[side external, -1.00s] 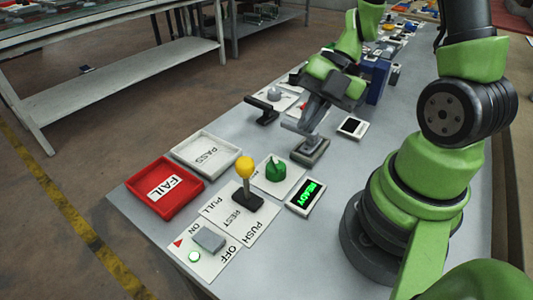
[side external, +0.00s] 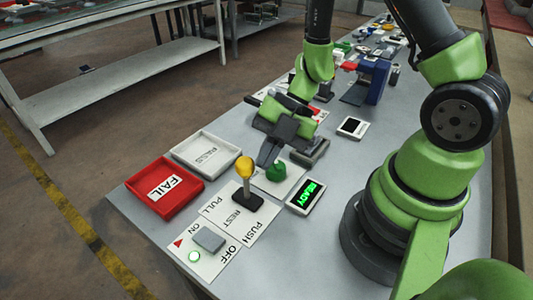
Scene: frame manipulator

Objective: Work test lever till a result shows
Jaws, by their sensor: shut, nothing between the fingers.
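The test lever with its yellow knob (side external: 245,167) stands roughly upright on a dark base, on a white plate (side external: 222,215) marked PULL, REST and PUSH. My gripper (side external: 266,160) is shut and empty, just behind and to the right of the yellow knob; a small gap seems to lie between them. The display (side external: 306,195) beside the lever plate shows READY in green letters.
A green knob (side external: 276,171) on a white plate sits just below my gripper. A red FAIL tray (side external: 164,188) and a white tray (side external: 206,153) lie to the left, both empty. The ON/OFF switch (side external: 208,239) is at the front, with a lit green lamp.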

